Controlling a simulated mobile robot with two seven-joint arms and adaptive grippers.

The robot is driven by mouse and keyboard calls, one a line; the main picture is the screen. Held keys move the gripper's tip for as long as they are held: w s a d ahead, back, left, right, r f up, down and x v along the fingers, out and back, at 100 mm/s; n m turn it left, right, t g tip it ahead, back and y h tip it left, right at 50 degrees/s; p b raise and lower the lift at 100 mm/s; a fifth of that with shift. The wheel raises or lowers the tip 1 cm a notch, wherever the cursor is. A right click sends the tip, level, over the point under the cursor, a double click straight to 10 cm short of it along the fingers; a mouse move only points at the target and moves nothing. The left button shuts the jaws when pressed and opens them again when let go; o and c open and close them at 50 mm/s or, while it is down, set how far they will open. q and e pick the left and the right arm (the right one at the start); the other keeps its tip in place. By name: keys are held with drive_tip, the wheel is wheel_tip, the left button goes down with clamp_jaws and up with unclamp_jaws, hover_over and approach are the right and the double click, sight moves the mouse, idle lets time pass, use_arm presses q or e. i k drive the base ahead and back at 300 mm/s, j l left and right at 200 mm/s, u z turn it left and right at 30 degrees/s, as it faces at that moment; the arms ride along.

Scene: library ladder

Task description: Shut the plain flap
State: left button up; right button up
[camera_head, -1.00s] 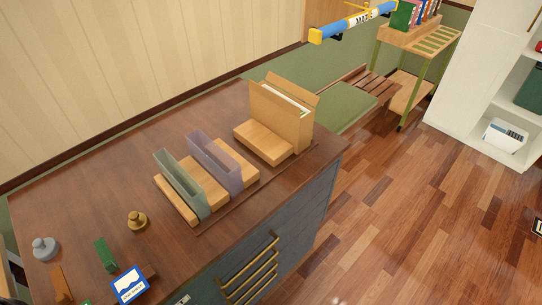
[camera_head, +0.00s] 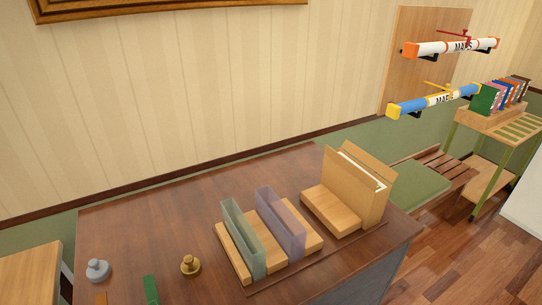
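On the brown desk (camera_head: 150,225) stands a row of light wooden blocks with upright panels. A grey-green see-through panel (camera_head: 241,240) stands on the left, and a purple see-through panel (camera_head: 280,222) beside it. Farther right, a tan box (camera_head: 372,196) holds white papers and has an upright plain tan panel (camera_head: 340,177) in front, with a tan step-like block (camera_head: 328,210) before it. A tan flap-like piece (camera_head: 372,163) tilts up behind the papers. I cannot tell which piece is the plain flap. Neither of my grippers is in view.
A grey knob-like stamp (camera_head: 97,270), a brass one (camera_head: 190,265) and a green block (camera_head: 151,290) stand at the desk's front left. Map tubes (camera_head: 450,47) hang on the wall. A green-cushioned bench (camera_head: 415,185) lies beyond the desk; the desk's back left is clear.

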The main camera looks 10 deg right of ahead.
sight(371, 184)
drive_tip(key=i+l+u, duration=0.1)
drive_tip(key=l+u, duration=0.85)
drive_tip(key=k+l+u, duration=0.1)
drive_tip(key=l+u, duration=0.35)
drive_tip(key=k+l+u, duration=0.15)
drive_tip(key=l+u, duration=0.35)
drive_tip(key=k+l+u, duration=0.15)
drive_tip(key=k+l, duration=0.2)
drive_tip(key=l, duration=0.25)
drive_tip(key=k+l+u, duration=0.15)
drive_tip(key=k+l, duration=0.25)
drive_tip(key=l, duration=0.2)
drive_tip(key=k+l+u, duration=0.15)
drive_tip(key=k+l, duration=0.55)
drive_tip(key=l, duration=0.15)
drive_tip(key=k+l, duration=0.3)
drive_tip(key=l, duration=0.1)
